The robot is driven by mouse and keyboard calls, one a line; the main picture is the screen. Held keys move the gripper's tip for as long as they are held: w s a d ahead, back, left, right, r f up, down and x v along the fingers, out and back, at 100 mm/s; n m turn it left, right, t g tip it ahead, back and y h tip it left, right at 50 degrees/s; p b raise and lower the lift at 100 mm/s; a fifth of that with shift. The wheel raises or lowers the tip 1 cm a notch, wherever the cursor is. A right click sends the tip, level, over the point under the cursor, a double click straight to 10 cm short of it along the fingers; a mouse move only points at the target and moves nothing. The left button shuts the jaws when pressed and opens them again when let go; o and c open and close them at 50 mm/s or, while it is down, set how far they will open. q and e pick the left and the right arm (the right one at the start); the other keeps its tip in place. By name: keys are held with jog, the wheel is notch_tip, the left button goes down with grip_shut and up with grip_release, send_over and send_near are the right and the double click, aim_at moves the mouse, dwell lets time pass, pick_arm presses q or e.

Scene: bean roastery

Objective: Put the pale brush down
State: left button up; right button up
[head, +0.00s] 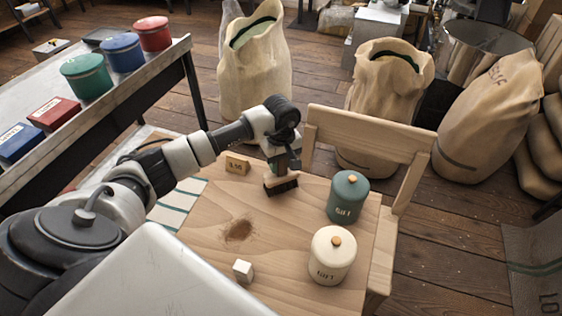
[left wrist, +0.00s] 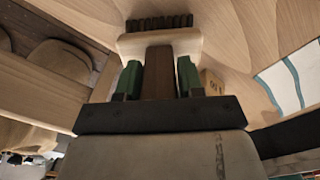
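The pale brush (head: 281,180) has a light wooden block with dark bristles pointing down. It is upright over the far part of the wooden table (head: 205,222). My left gripper (head: 283,166) is above the block. In the left wrist view its green-padded fingers (left wrist: 159,80) close on both sides of the brush's brown handle, below the pale block (left wrist: 160,43). I cannot tell whether the bristles touch the tabletop. A brown patch of grounds (head: 238,230) lies on the table nearer to me. My right gripper is not in view.
A small wooden sign (head: 237,164) stands left of the brush. A green canister (head: 348,197) and a cream canister (head: 332,262) stand at the right, and a white cube (head: 243,270) in front. A chair back (head: 370,133) rises behind. Bare tabletop lies between brush and canisters.

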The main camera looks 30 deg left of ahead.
pick_arm(q)
jog(key=o, duration=0.3)
jog(key=shift+r, duration=0.1)
notch_tip(320, 180, up, 12)
jog(key=shift+r+b, duration=0.1)
jog(key=shift+b, duration=0.3)
dwell(0.5)
